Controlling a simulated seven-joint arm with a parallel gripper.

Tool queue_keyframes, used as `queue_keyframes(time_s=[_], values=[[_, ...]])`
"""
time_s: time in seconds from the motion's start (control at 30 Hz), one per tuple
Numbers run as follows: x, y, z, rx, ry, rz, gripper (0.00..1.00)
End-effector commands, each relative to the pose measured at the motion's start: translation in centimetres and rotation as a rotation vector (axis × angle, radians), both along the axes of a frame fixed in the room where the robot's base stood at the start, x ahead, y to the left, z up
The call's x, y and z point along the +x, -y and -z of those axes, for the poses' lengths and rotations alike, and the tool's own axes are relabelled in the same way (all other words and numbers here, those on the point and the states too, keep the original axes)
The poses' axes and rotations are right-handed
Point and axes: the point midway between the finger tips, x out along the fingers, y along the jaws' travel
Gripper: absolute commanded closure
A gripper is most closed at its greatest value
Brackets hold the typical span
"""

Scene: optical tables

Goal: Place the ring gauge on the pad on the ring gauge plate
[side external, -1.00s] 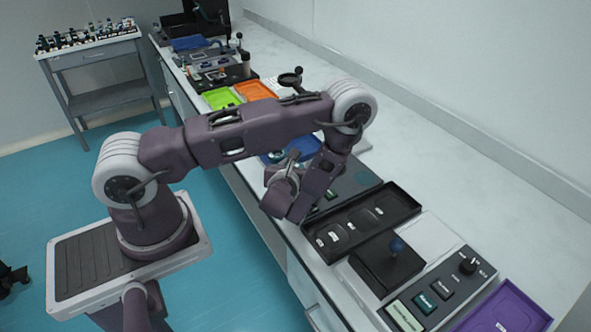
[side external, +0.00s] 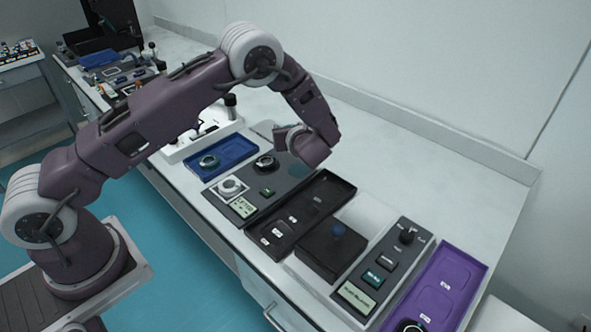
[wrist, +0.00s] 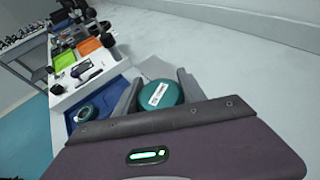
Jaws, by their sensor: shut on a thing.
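My gripper (wrist: 156,92) is shut on a round teal piece with a white label (wrist: 160,94), which I take to be the ring gauge. Its underside is hidden. In the side view my gripper (side external: 288,140) hangs over the far right part of a dark plate (side external: 285,181), apparently above its surface. This plate seems to be the ring gauge plate. It carries a pale square with a light ring (side external: 230,186), a dark round part (side external: 265,163), a small green piece and a pale label. I cannot tell which part is the pad.
A blue tray (side external: 242,146) holding a teal ring (side external: 209,161) lies left of the plate. A black tray (side external: 331,186), a dark block with a blue knob (side external: 330,252), a control panel (side external: 407,262) and a purple tray (side external: 462,262) lie right. The counter behind is clear.

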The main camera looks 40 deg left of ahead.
Motion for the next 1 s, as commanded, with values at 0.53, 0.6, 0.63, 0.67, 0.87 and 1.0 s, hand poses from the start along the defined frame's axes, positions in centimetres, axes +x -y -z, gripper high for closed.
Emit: queue_keyframes(time_s=[0.53,0.6,0.63,0.67,0.87,1.0], values=[[1.6,1.1,8.9,0.003,-0.003,0.006,1.0],[1.6,1.1,9.7,0.004,-0.002,0.005,1.0],[1.7,1.1,9.8,0.004,0.0,0.005,1.0],[1.7,1.1,9.9,0.004,0.0,0.005,1.0],[1.7,1.1,9.9,0.004,0.0,0.005,1.0],[1.6,1.1,10.2,0.003,-0.001,0.006,0.46]])
